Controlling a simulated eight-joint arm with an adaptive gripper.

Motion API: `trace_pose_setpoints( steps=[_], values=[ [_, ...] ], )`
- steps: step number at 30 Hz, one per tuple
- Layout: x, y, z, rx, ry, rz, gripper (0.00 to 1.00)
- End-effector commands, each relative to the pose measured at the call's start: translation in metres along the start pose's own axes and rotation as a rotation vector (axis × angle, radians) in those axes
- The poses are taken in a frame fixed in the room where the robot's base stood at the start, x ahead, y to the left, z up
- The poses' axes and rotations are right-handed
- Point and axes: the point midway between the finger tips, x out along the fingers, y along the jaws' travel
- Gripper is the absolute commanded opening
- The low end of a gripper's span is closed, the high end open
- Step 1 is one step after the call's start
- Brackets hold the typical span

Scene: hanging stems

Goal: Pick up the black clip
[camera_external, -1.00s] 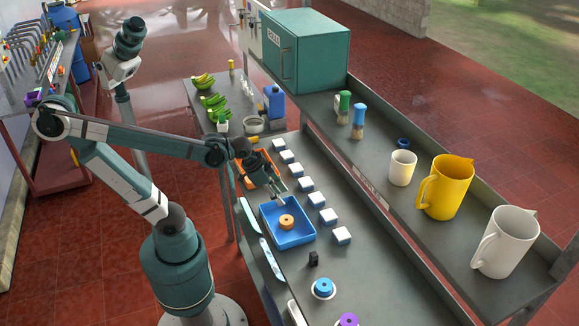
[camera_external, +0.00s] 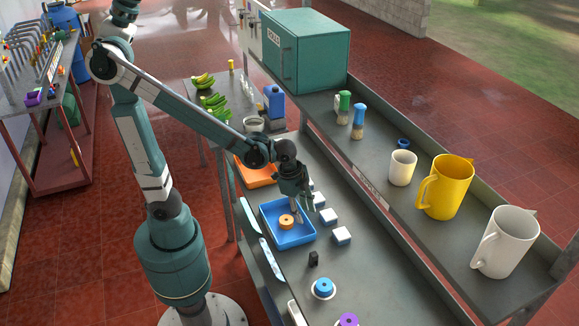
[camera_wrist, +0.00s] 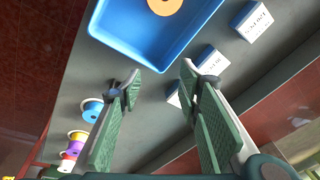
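The black clip (camera_external: 313,259) stands on the grey bench in the external view, between the blue tray and the blue spool. My gripper (camera_external: 298,218) is above the right side of the blue tray (camera_external: 268,236), beyond the clip and higher than it. In the wrist view my gripper (camera_wrist: 160,82) has its two green-padded fingers spread, with nothing between them. A dark shape beside the left fingertip there may be the clip, but I cannot tell it from the finger.
An orange ring (camera_external: 286,221) lies in the blue tray. White labelled blocks (camera_external: 341,235) line the right side. Blue (camera_external: 324,287) and purple (camera_external: 348,320) spools sit nearer the camera. A raised shelf (camera_external: 395,215) with a yellow jug (camera_external: 446,187) and cups runs along the right.

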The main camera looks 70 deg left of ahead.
Motion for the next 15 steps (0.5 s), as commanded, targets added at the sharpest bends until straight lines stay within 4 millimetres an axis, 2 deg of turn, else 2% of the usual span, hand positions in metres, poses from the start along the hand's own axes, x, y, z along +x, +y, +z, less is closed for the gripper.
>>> trace_pose_setpoints(
  steps=[3, 15],
  values=[
    [0.0, 0.009, -0.018, 0.072, -0.02, 0.022, 0.35],
    [0.017, 0.047, -0.066, 0.314, -0.084, 0.095, 0.35]
  ],
)
